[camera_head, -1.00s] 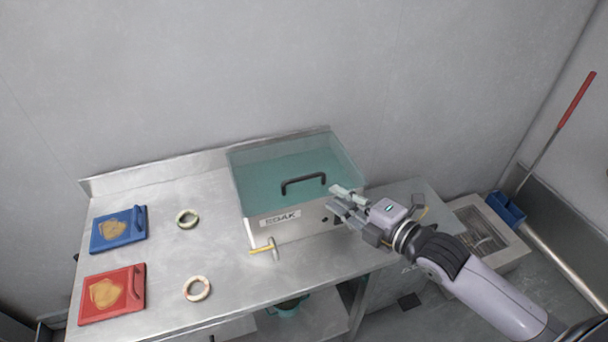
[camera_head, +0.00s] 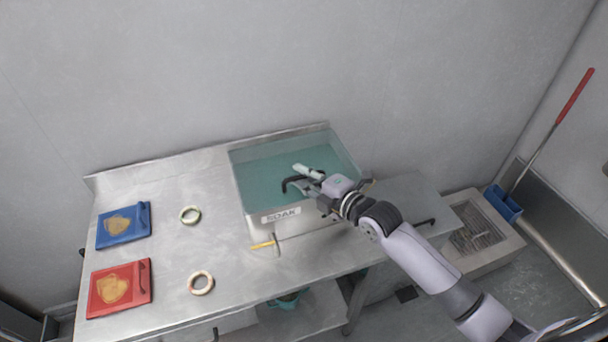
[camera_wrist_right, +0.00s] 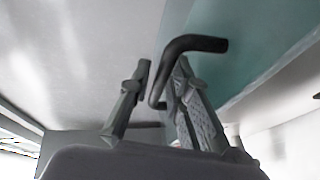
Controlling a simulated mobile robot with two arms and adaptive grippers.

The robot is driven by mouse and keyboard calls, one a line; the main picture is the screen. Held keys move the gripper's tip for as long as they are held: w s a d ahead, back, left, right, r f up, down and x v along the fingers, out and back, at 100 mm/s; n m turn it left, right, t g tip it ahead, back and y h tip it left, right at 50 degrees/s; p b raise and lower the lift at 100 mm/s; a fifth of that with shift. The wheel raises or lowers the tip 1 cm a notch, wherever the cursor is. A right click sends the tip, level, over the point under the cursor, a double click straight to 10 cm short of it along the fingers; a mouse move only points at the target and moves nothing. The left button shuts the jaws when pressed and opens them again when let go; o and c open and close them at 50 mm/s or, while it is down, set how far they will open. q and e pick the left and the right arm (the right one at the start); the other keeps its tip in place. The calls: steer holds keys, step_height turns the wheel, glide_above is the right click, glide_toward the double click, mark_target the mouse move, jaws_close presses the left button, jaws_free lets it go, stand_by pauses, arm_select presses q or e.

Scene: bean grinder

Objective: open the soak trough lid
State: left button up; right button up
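The soak trough (camera_head: 280,214) is a metal box marked SOAK, standing at the back right of the steel table. Its see-through teal lid (camera_head: 262,172) lies flat on top, closed. The black lid handle (camera_head: 288,181) is partly hidden behind my right gripper (camera_head: 299,177), which is over the lid. In the right wrist view the handle (camera_wrist_right: 196,43) comes down between the fingertips of the right gripper (camera_wrist_right: 163,66). The fingers stand apart, and I see no clear grip on the bar. My left gripper is not in view.
A yellow-handled scraper-like tool (camera_head: 265,245) lies in front of the trough. Blue (camera_head: 123,226) and red (camera_head: 119,289) boards and two rings (camera_head: 190,215) (camera_head: 200,283) are on the left. A floor basin (camera_head: 500,235) and a blue dustpan (camera_head: 503,203) are at right.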

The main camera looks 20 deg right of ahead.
steer(key=shift+c, duration=0.4)
jaws_close()
